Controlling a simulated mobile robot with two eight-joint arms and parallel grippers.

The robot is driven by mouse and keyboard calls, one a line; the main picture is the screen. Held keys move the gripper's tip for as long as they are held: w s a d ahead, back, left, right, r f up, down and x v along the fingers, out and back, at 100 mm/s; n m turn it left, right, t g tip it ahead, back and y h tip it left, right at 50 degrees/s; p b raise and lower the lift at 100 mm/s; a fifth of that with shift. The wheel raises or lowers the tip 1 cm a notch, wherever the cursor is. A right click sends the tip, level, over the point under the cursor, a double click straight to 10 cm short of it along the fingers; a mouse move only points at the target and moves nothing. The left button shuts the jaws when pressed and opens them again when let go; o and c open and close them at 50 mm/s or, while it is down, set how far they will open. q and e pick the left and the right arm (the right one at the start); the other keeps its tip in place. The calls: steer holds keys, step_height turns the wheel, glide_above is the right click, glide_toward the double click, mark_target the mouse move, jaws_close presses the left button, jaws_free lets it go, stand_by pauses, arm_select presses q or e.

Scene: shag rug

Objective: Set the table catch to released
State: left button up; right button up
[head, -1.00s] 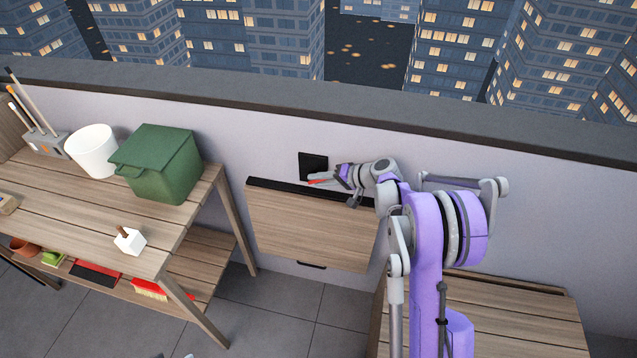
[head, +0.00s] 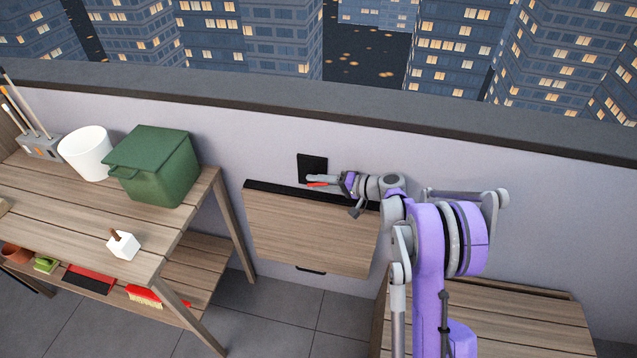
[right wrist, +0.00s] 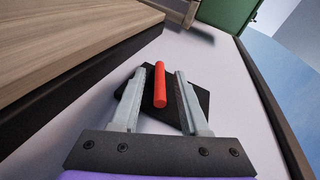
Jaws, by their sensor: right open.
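The table catch is a red lever (head: 317,184) on a black square wall plate (head: 311,164), just above the folded wooden wall table (head: 308,231). My right gripper (head: 314,181) is at the plate, close to the lever. In the right wrist view the red lever (right wrist: 160,84) stands between the two open fingers (right wrist: 156,98), with a gap visible on each side. The black plate (right wrist: 200,104) lies behind the fingers and is partly hidden by them. My left gripper is not in view.
A low wooden surface (head: 520,315) lies at the right, partly behind my right arm. Bare wall surrounds the plate.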

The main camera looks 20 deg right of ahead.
steer(key=v, duration=1)
steer(key=shift+s+d, duration=0.25)
steer(key=shift+s, duration=0.05)
steer(key=shift+r, duration=0.15)
steer(key=s+a+r+n+g+h+p, duration=0.1)
steer(key=s+a+r+g+h+p, duration=0.15)
steer(key=s+a, duration=0.35)
steer(key=s+a+r+n+g+h+p, duration=0.1)
steer(key=s+a+r+g, duration=0.2)
steer(key=a, duration=0.6)
steer(key=s+a+r+n+h+p, duration=0.1)
steer(key=s+n+h+p, duration=0.1)
steer(key=s, duration=0.7)
steer(key=s+a+r+n+h+p, duration=0.1)
steer(key=s+h, duration=0.3)
steer(key=s, duration=0.5)
steer(key=shift+s+a+r+n+p, duration=0.25)
steer(key=shift+n+p, duration=0.55)
steer(key=shift+p, duration=0.05)
